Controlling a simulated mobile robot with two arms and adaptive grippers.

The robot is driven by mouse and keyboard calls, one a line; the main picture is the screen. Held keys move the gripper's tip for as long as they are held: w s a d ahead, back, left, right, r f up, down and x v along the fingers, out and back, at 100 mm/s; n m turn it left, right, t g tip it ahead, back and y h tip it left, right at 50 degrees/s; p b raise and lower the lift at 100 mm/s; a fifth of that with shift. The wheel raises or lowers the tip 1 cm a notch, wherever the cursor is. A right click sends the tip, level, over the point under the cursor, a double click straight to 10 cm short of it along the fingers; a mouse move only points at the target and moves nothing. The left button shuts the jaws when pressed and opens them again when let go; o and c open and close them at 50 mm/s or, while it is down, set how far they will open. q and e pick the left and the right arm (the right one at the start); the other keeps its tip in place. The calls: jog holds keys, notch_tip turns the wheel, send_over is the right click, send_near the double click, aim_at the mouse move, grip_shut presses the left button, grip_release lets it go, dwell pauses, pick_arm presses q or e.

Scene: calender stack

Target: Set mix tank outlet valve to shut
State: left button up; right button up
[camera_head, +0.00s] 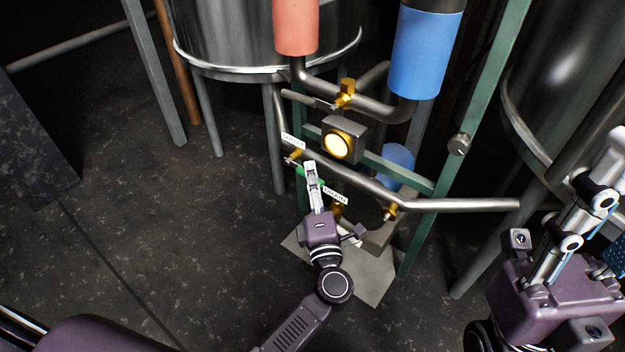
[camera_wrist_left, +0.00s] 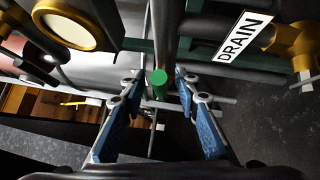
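The outlet valve (camera_head: 295,155) is a small brass fitting on the pipe under a small white label (camera_head: 292,141), whose lettering is hard to read. Its green handle (camera_head: 322,178) is partly hidden by my left gripper (camera_head: 310,168). In the left wrist view the green handle end (camera_wrist_left: 157,82) points at the camera, between the tips of my left gripper (camera_wrist_left: 158,76). Those fingers are open, with visible gaps on both sides of the handle. My right gripper (camera_head: 608,150) is at the right edge, away from the valves; its opening is unclear.
A DRAIN label (camera_head: 335,195) and a brass drain valve (camera_head: 390,211) are nearby. A green post (camera_head: 450,165) stands right.

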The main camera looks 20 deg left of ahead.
pick_arm(q)
jog(key=shift+c, duration=0.3)
grip_shut()
